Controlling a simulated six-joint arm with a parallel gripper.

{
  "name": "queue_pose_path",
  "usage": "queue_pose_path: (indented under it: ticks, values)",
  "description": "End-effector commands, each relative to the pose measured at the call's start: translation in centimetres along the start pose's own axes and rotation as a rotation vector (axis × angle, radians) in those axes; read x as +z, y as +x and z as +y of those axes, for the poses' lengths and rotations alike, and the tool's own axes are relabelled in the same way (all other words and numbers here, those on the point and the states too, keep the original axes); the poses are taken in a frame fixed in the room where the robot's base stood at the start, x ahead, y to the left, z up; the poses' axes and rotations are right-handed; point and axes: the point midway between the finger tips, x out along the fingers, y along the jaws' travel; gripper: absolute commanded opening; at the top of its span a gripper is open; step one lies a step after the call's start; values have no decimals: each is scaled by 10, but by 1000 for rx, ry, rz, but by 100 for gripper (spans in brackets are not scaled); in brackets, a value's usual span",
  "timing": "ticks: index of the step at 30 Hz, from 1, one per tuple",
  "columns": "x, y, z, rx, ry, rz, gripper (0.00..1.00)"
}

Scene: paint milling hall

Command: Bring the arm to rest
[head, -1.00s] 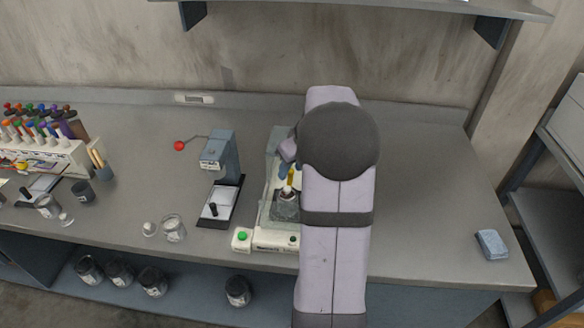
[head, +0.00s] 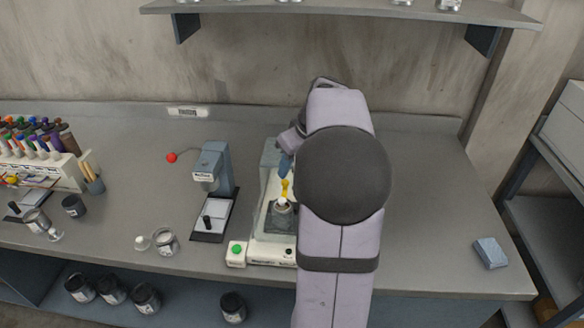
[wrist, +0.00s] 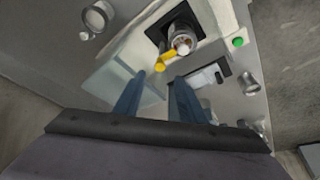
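My gripper (head: 287,164) hangs above the cream machine on the bench, partly hidden by my arm in the head view. The machine (head: 262,252) has a green button. My arm hides the machine's right side.
A grey press-like stand (head: 213,190) is left of the machine, with a metal cup (head: 166,242) near it. A rack of coloured tools (head: 40,165) is at far left. A blue sponge (head: 490,253) lies at right. A shelf (head: 340,10) hangs above. The right bench is mostly clear.

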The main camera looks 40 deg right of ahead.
Motion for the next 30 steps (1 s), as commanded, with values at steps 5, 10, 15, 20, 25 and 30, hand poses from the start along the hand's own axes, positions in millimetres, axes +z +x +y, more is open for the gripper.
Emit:
queue_pose_path:
  ticks: [5,10,15,20,25,30]
  values:
    - [0,0,0,0,0,0,37]
    - [-1,1,-3,-1,-4,-1,37]
    - [-4,5,-35,-2,-43,-9,37]
    - [1,13,-98,-1,-128,-20,37]
    - [24,18,-174,0,-249,-16,37]
    - [102,52,-229,-46,-161,-167,37]
